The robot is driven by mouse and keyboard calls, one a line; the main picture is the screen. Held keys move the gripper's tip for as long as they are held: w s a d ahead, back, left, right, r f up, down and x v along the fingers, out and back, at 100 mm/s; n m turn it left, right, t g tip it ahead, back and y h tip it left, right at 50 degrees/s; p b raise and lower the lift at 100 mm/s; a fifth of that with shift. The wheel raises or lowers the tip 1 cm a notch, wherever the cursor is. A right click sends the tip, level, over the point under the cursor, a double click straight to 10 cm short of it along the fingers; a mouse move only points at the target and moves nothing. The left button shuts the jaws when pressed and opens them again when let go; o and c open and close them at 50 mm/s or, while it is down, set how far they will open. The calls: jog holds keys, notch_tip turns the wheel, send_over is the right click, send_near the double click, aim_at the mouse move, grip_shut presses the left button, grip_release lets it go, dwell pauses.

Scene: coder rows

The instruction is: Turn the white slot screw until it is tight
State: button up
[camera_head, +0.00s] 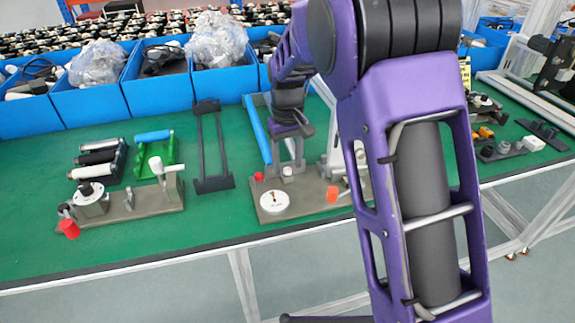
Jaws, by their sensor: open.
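A grey fixture (312,207) stands on the green bench top near its front edge. A small white round part (287,173), which may be the white slot screw, is on it, directly below my gripper. Its slot is too small to see. My gripper (290,160) points down just above that part, with its jaws open; I cannot tell whether they touch it or stand around it. A white dial (275,201) with a dark mark lies flat on the fixture's front left.
A blue-handled bar (257,130) stands behind. Another grey fixture (150,203) is left, and blue bins (155,95) line the back.

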jog(key=shift+f, duration=0.4)
jog(key=shift+c, duration=0.4)
grip_shut()
jog(key=shift+r, duration=0.1)
jog(key=shift+r+m+p, duration=0.1)
jog(key=shift+m+p, duration=0.65)
jog(key=shift+m, duration=0.15)
jog(key=shift+m+p, duration=0.4)
jog(key=shift+m, duration=0.7)
jog(key=shift+o, duration=0.4)
grip_release()
